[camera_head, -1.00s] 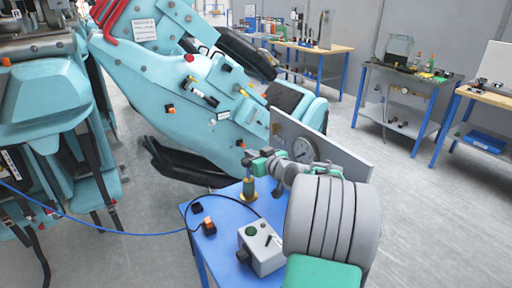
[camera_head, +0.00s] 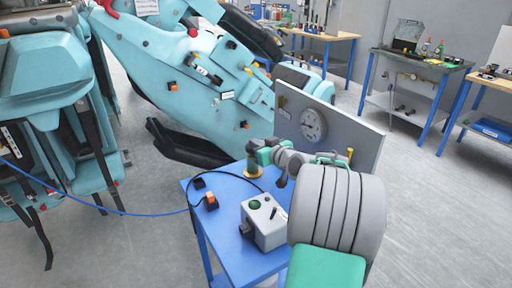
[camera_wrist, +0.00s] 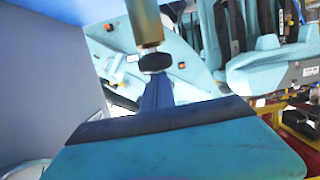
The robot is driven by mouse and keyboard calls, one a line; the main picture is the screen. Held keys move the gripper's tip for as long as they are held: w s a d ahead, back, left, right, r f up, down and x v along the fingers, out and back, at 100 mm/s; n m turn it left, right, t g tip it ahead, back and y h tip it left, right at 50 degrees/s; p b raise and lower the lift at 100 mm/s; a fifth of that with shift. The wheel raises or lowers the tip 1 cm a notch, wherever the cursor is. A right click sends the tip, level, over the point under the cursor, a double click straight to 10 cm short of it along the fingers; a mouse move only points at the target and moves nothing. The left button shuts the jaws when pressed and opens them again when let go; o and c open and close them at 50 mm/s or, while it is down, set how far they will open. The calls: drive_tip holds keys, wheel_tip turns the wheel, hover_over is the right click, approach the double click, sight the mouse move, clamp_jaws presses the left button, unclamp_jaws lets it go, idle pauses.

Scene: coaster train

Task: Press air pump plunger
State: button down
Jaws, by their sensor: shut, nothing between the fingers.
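The air pump (camera_head: 253,172) is a small upright brass-coloured cylinder on the blue table, left of the gauge panel. In the wrist view, which looks upside down, the pump body (camera_wrist: 147,22) hangs from the top, with its black plunger knob (camera_wrist: 155,62) below it. My gripper (camera_wrist: 157,88) is shut and empty, with its dark blue fingers in line with the knob. Whether they touch it, I cannot tell.
A grey panel with a round gauge (camera_head: 312,124) stands behind my wrist. A grey control box (camera_head: 264,222) and a small orange switch (camera_head: 210,202) with a cable sit on the blue table (camera_head: 224,192). The teal coaster train (camera_head: 190,80) stands behind. Workbenches are at the far right.

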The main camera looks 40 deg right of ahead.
drive_tip(key=shift+s+a+f, duration=0.1)
drive_tip(key=shift+f, duration=0.45)
drive_tip(key=s+r, duration=0.7)
drive_tip(key=s, duration=0.2)
drive_tip(key=shift+s+a+r, duration=0.15)
drive_tip(key=shift+s+a, duration=0.05)
drive_tip(key=shift+s, duration=0.05)
idle(1.2)
wheel_tip(320, 180, up, 5)
drive_tip(key=p, duration=0.3)
drive_tip(key=shift+d+r+p, duration=0.1)
drive_tip(key=shift+d+p, duration=0.05)
drive_tip(key=shift+p, duration=0.25)
